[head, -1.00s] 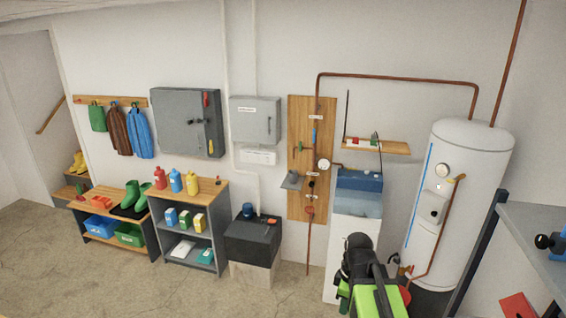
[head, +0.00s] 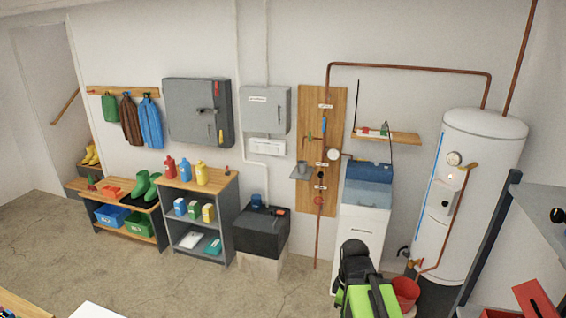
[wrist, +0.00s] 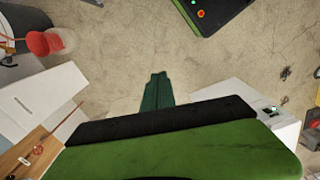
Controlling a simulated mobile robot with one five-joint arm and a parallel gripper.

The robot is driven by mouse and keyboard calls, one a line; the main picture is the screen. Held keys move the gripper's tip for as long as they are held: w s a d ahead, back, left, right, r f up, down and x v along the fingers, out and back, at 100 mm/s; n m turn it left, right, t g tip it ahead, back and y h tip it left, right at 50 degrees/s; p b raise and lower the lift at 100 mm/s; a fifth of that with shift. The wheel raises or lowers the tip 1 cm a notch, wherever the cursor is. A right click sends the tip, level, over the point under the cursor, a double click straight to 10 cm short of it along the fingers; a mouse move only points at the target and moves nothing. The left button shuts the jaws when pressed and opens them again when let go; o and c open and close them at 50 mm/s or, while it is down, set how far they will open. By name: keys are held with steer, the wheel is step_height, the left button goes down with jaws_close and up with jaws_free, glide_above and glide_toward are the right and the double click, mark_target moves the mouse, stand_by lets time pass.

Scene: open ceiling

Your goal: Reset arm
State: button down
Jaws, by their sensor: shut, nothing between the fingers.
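My gripper (wrist: 157,88) shows in the wrist view as two dark green fingers lying together, with nothing between them. They point away over bare concrete floor and touch nothing that I can see. My green and black arm fills the lower part of the wrist view. In the head view my arm stands at the lower middle right, in front of the white cabinet (head: 360,230). The fingertips cannot be made out there.
A red bucket (head: 405,291) stands just right of my arm, near the water heater (head: 470,190). A grey shelf unit (head: 545,205) is close on the right. The black box (head: 262,236) and open shelves (head: 226,225) line the wall. The middle floor is clear.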

step_height(320, 180, down, 18)
steer(key=a+m+b, duration=0.1)
steer(key=m+b, duration=1.1)
steer(key=b, duration=0.1)
steer(key=shift+w+a+r+b, duration=0.15)
steer(key=shift+w+a+b, duration=0.15)
steer(key=shift+w, duration=0.15)
steer(key=c, duration=2.2)
jaws_free()
